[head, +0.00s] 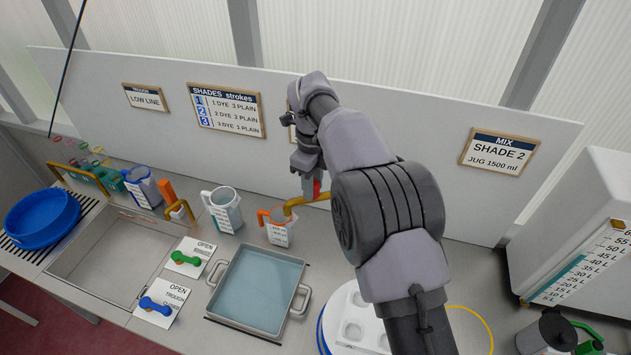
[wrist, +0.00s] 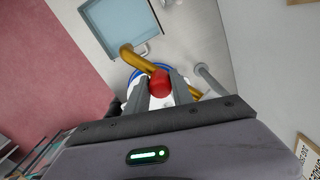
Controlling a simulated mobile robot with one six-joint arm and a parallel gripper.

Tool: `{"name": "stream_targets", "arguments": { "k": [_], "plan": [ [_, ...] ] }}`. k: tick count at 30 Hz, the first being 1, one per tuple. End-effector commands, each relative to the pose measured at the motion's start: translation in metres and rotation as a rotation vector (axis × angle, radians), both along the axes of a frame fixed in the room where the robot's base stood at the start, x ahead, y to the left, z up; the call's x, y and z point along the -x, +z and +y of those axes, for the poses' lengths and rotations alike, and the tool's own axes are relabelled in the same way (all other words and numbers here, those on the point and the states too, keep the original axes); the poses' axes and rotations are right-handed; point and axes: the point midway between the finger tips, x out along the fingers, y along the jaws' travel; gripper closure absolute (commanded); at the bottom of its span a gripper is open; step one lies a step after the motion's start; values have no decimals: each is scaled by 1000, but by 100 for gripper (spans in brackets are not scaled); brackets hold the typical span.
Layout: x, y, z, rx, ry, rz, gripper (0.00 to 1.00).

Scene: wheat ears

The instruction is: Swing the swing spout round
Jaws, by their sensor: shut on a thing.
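The swing spout (head: 298,204) is a brass-coloured bent pipe at the back of the bench, partly hidden behind my arm. Its open end is near the jug with the orange handle (head: 279,232). My gripper (head: 313,184) is shut on the red knob (head: 317,189) of the spout. In the wrist view the red knob (wrist: 159,83) sits between the two fingers, and the brass pipe (wrist: 135,60) runs diagonally below it. The spout's base is hidden in the head view by my arm.
A metal trough of water (head: 205,283) with side handles stands in front of the spout. A larger jug (head: 225,210) is to the left, then a sink (head: 75,262). A white round thing with a blue rim (head: 350,312) lies partly behind my arm. A wall panel (head: 400,130) closes the back.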

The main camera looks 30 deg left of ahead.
Motion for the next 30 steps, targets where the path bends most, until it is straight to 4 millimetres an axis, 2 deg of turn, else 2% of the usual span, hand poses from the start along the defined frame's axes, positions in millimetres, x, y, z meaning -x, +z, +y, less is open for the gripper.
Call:
{"name": "stream_targets", "arguments": {
  "k": [9,22,23,24,26,30],
  "plan": [
    [-13,-1,9,3,-69,2,100],
    [-15,-2,10,3,-76,0,100],
    [-15,-2,10,3,-75,0,68],
    [-15,-2,10,3,-75,0,60],
    [-14,-2,10,2,-75,0,50],
    [-14,-1,11,1,-74,0,50]
  ]
}}
